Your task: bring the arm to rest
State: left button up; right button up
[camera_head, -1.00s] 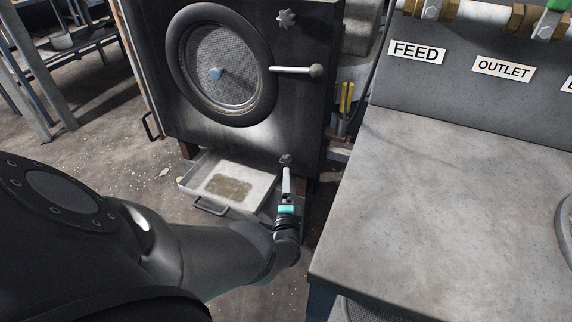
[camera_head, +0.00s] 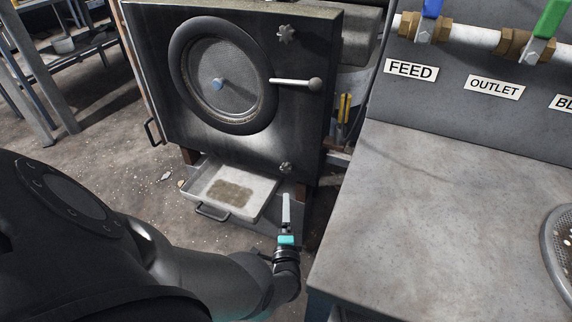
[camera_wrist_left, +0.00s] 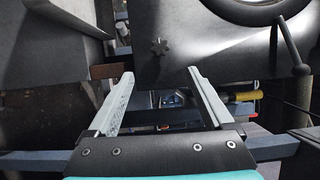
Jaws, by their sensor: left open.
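My left gripper (camera_head: 286,212) is in front of the lower right of the dark screen housing, just right of the tray. In the left wrist view its two pale fingers (camera_wrist_left: 164,85) stand wide apart with nothing between them. A star-shaped knob (camera_wrist_left: 159,47) shows beyond the fingertips; it also shows above the gripper in the head view (camera_head: 285,168). My right gripper is not in view.
The housing (camera_head: 235,150) has a round mesh window and a lever handle (camera_head: 297,82). A shallow tray (camera_head: 262,199) with wet residue sits low below it. A grey worktop (camera_head: 430,220) fills the right, under FEED and OUTLET labels. Floor is open at left.

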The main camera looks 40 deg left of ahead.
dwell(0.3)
pick_arm(q)
jog(key=s+d+f+n+g+h+p, duration=0.35)
jog(key=s+d+f+h+p, duration=0.35)
jog(key=s+f+h, duration=0.4)
jog(key=s+d+f+n+g+p, duration=0.1)
jog(key=s+g, duration=0.3)
jog(key=s, duration=0.6)
jog(key=s+d+f+n+g+p, duration=0.2)
jog(key=s+d+n+g, duration=0.1)
jog(key=s, duration=0.8)
jog(key=shift+s+d+f+g, duration=0.2)
jog(key=shift+s+d+g, duration=0.1)
jog(key=shift+g, duration=0.15)
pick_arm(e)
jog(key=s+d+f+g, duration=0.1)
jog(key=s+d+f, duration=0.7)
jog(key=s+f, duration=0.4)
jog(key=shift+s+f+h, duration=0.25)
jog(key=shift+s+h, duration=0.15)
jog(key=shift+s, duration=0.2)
pick_arm(q)
jog(key=shift+a, duration=0.1)
